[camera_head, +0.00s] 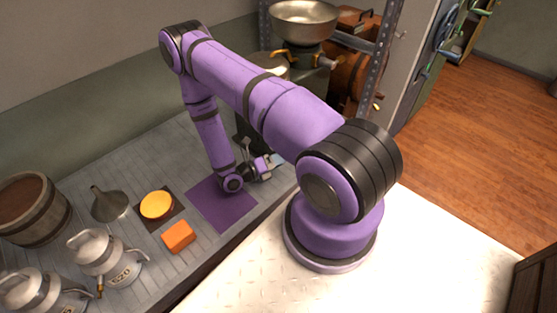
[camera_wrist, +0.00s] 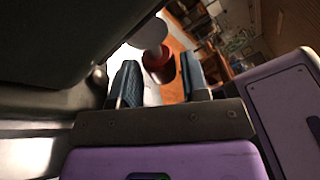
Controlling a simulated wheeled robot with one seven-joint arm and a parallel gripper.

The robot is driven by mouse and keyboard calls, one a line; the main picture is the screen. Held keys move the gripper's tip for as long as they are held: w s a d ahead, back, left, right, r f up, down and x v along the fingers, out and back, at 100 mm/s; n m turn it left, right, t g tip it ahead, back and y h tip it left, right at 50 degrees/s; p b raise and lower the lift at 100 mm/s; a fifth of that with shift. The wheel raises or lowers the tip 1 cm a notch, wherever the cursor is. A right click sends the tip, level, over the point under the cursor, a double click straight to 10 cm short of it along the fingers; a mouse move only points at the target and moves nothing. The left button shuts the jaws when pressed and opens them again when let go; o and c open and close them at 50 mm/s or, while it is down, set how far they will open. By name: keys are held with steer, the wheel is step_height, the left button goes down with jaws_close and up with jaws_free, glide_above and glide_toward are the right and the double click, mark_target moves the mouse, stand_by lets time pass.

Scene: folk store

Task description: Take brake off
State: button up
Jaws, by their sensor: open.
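My gripper (camera_head: 268,163) is low over the counter, beside the dark base of a weighing scale, whose metal pan (camera_head: 304,20) stands at the back. My arm hides much of the scale's body. In the wrist view my gripper (camera_wrist: 158,82) has its two dark fingers apart, with nothing clearly held between them. A large dark surface (camera_wrist: 60,40) fills the left of that view, close to the left finger. I cannot make out the brake for certain; a small grey piece stands just beside the gripper in the head view.
A purple mat (camera_head: 222,204) lies on the grey plank counter, with an orange block (camera_head: 178,236), a yellow disc (camera_head: 156,205), a funnel (camera_head: 109,204), metal jugs (camera_head: 95,250) and a wooden bucket (camera_head: 33,210) to the left. A metal shelf post (camera_head: 382,50) rises at the right.

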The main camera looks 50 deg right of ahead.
jaws_close()
steer(key=shift+r, duration=0.1)
steer(key=n, duration=0.2)
steer(key=r+n+h, duration=0.1)
steer(key=n, duration=0.1)
steer(key=r+n, duration=0.1)
steer(key=shift+s+n+h, duration=0.3)
steer(key=shift+n+h, duration=0.1)
steer(key=n, duration=0.2)
steer(key=r+n+h, duration=0.1)
steer(key=shift+r+n+t, duration=0.25)
steer(key=shift+n+t, duration=0.15)
steer(key=shift+w+r+n+t+h, duration=0.15)
steer(key=shift+r+n+h, duration=0.1)
steer(key=shift+n, duration=0.4)
steer(key=shift+w+r+n+t+h, duration=0.1)
steer(key=shift+r+n+t+h, duration=0.1)
steer(key=shift+n, duration=0.75)
jaws_free()
